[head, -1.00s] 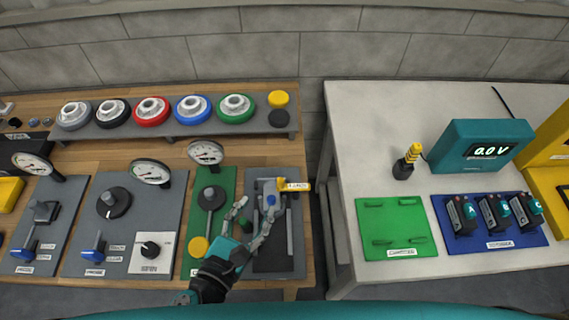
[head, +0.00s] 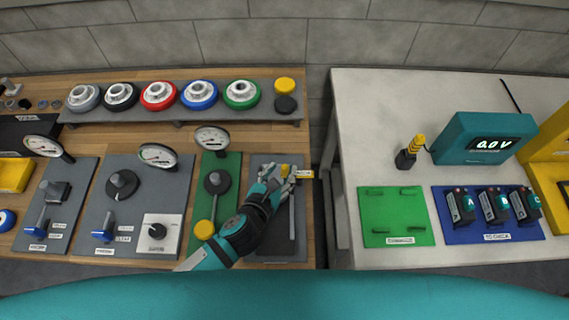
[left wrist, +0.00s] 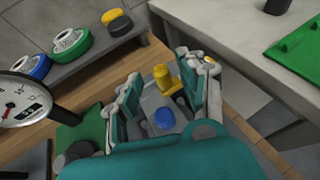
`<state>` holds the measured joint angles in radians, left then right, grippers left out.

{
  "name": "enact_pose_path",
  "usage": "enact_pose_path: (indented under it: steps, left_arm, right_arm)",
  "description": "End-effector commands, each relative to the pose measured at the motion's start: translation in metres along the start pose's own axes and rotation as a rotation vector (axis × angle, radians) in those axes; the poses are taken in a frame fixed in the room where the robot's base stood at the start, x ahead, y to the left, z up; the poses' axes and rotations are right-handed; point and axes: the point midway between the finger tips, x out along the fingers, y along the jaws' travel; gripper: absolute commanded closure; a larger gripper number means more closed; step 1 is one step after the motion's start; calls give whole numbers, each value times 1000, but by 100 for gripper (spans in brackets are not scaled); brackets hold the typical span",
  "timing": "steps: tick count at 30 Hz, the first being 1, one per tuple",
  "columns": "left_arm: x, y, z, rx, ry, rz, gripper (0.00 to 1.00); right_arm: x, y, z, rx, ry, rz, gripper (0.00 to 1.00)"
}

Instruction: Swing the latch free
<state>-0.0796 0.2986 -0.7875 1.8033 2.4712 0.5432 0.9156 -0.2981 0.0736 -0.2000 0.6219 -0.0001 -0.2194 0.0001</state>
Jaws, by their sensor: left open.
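The yellow latch (left wrist: 164,78) is on the dark panel (head: 264,160) at the right end of the wooden bench. In the left wrist view it stands between the open fingers of my left gripper (left wrist: 160,92), nearer the right finger. A blue knob (left wrist: 165,119) lies in front of it on the panel. In the head view my left gripper (head: 277,178) covers the blue knob and part of the latch. The gripper is open, with no grip on the latch; whether a finger touches it I cannot tell. My right gripper is not in view.
The green panel (head: 230,170) with a dark lever and yellow knob is just left. Gauges stand behind the panels, and a rack (head: 215,112) of coloured handwheels stands farther back. A gap separates the bench from the white table (head: 385,110) on the right.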

Motion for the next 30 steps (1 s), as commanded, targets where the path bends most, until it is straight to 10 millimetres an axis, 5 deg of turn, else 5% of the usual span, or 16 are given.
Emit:
enact_pose_path:
  steps: [6, 17, 26, 30]
  left_arm:
    - [26, 0, 1, 1, -1, 0, 59]
    - [31, 0, 0, 1, -1, -1, 59]
    - [30, 0, 0, 1, -1, 0, 97]
    - [30, 0, 0, 2, -1, 0, 100]
  right_arm:
    - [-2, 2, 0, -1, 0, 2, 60]
    - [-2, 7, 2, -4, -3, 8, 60]
    - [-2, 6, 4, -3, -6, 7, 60]
    - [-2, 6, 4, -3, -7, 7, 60]
